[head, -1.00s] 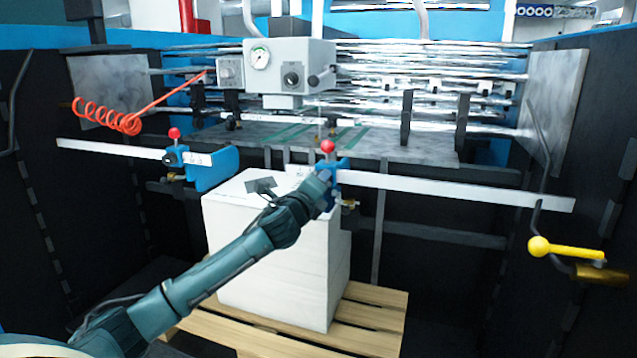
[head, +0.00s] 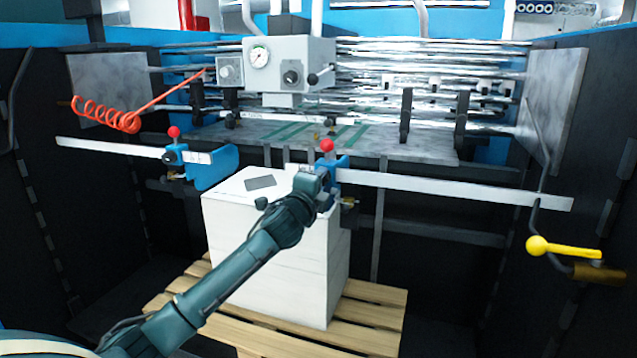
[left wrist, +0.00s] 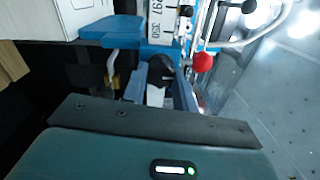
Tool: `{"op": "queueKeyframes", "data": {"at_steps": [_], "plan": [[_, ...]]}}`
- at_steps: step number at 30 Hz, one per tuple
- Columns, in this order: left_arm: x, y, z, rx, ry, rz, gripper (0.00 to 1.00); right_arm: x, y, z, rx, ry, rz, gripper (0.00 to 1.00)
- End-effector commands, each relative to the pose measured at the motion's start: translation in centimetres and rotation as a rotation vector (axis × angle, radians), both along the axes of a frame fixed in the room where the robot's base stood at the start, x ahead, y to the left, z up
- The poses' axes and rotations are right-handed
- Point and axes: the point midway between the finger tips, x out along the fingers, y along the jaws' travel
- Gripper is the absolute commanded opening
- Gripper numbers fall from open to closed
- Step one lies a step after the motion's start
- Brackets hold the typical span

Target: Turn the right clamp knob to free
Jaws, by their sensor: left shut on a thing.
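The right clamp is a blue block (head: 343,171) with a red ball (head: 326,145) on top, on the white scale rail. My left gripper (head: 322,184) is at its front face, and the arm hides most of the contact in the head view. In the left wrist view a black round knob (left wrist: 160,70) sits below the blue clamp body (left wrist: 112,34). My left gripper (left wrist: 160,92) is shut on this knob. The clamp's red ball (left wrist: 203,62) is just right of it. The knob's turn mark cannot be seen. My right gripper is not in view.
The left clamp (head: 205,166) is on the same rail (head: 450,190). A white paper stack (head: 275,250) stands on a wooden pallet (head: 375,315) below the gripper. A yellow-handled crank (head: 565,248) is at the right. The space right of the stack is open.

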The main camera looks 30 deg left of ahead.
Motion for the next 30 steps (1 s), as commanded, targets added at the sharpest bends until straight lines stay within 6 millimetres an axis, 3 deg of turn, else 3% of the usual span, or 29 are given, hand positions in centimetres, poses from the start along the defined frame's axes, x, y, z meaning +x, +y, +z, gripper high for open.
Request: {"op": "queueKeyframes", "data": {"at_steps": [8,9,17,26,30], "plan": [[0.0,0.0,0.0,-0.004,-0.001,-0.001,0.06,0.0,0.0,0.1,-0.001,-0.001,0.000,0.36],[0.0,0.0,0.0,-0.004,-0.001,-0.001,0.29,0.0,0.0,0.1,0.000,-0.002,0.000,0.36],[0.0,0.0,0.0,-0.002,0.000,-0.001,0.50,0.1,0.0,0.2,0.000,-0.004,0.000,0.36],[-0.3,-0.1,-0.1,0.000,0.000,-0.001,0.50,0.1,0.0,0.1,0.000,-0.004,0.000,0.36],[-1.6,-0.4,-0.2,0.001,0.000,-0.001,0.50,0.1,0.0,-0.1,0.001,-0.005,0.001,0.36]]}}
